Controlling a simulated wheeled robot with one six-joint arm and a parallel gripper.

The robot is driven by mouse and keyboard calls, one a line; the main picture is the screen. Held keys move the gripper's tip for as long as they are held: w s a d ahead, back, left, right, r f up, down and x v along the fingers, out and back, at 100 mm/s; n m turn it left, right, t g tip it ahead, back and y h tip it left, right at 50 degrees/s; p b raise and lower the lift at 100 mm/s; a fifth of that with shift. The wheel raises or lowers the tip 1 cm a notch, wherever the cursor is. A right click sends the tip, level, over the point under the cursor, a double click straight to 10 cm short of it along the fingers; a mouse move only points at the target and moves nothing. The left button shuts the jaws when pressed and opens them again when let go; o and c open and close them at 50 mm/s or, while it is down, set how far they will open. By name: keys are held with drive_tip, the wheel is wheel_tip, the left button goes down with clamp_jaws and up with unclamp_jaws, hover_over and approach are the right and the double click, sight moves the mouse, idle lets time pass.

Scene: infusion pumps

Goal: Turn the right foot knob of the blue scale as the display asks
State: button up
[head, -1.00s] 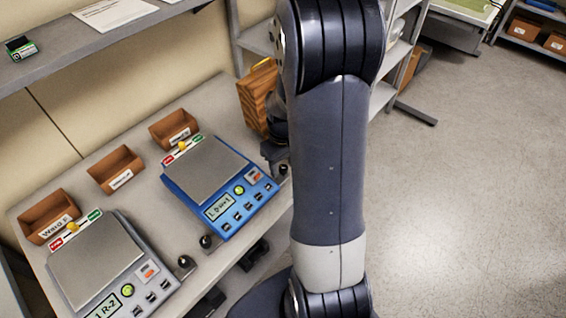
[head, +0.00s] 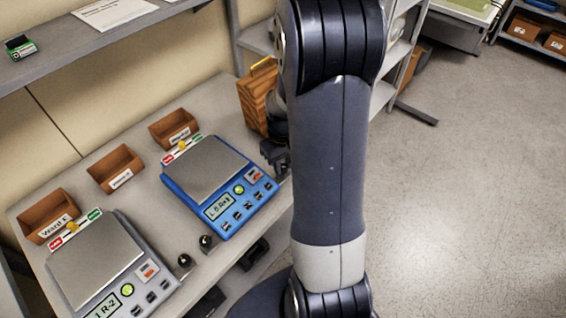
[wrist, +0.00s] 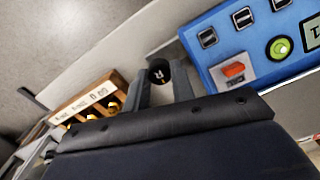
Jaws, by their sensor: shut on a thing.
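The blue scale (head: 228,222) stands on the bench, with a grey pan and a small lit display (head: 218,207) whose text is too blurred to read surely. It also shows in the wrist view (wrist: 240,70). My gripper (head: 274,156) is at the scale's right side, partly hidden behind my arm in the head view. In the wrist view, my gripper's fingers (wrist: 160,88) are shut around the dark right foot knob (wrist: 158,70), marked with a white letter, beside the scale's corner. The left foot knob (head: 206,241) is black and stands at the front left corner.
A grey scale (head: 95,262) stands to the left, with its own black knob (head: 184,261). Several brown bins (head: 115,168) line the back of the bench. A wooden case (head: 255,103) with a yellow handle stands close behind my gripper. Open floor lies right.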

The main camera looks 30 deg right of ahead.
sight(283, 167)
drive_tip(key=m+b, duration=0.1)
drive_tip(key=m, duration=0.3)
drive_tip(key=shift+m+b, duration=0.55)
drive_tip(key=shift+m, duration=1.65)
drive_tip(key=o, duration=1)
wheel_tip(283, 167, up, 11)
drive_tip(key=shift+f, duration=0.2)
